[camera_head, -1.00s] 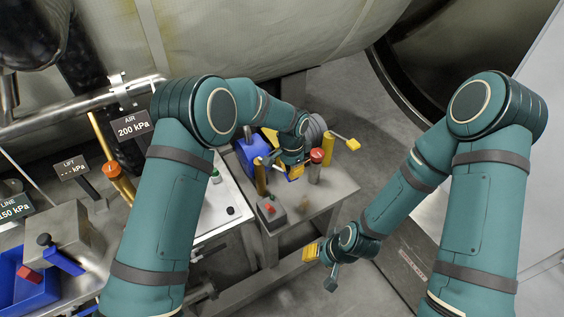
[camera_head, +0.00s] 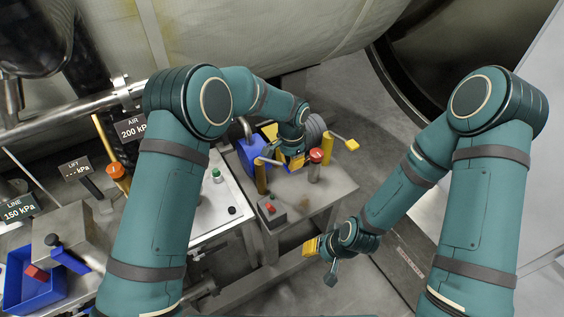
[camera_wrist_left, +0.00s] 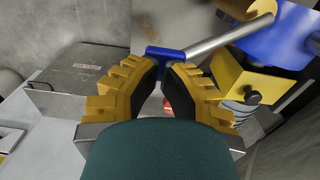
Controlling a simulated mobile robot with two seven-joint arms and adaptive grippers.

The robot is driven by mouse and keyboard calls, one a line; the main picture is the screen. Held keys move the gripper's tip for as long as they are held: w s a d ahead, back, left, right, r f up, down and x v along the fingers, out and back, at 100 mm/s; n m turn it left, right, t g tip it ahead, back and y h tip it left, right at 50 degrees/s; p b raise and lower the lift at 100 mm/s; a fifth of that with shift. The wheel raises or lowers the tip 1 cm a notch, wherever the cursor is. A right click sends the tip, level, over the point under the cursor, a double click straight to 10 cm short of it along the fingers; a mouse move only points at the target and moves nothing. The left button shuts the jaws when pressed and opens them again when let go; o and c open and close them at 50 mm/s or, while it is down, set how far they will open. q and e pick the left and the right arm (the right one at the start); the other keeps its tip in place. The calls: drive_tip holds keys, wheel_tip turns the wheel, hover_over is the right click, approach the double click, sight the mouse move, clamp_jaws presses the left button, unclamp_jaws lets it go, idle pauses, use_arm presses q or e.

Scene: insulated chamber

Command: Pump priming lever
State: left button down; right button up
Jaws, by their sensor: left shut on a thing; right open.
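The priming lever is a grey metal rod (camera_wrist_left: 230,33) with a blue crosspiece (camera_wrist_left: 166,53) at its end, in the left wrist view. It runs up right toward a blue body (camera_wrist_left: 285,35), the blue pump (camera_head: 252,153) in the head view. My left gripper (camera_wrist_left: 165,72), with ribbed yellow fingers and dark pads, is shut at the crosspiece; the exact contact is partly hidden by the fingers. My right gripper (camera_head: 320,262) is open and empty, low in front of the bench.
A blue bin (camera_head: 28,285) stands at lower left. Floor shows between bench and right arm.

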use_arm(q)
drive_tip(key=shift+r, duration=0.15)
use_arm(e)
drive_tip(key=shift+r, duration=0.1)
use_arm(q)
drive_tip(key=shift+r+p, duration=2.05)
drive_tip(key=shift+r, duration=1.35)
use_arm(e)
wheel_tip(320, 180, up, 4)
drive_tip(key=shift+f, duration=0.1)
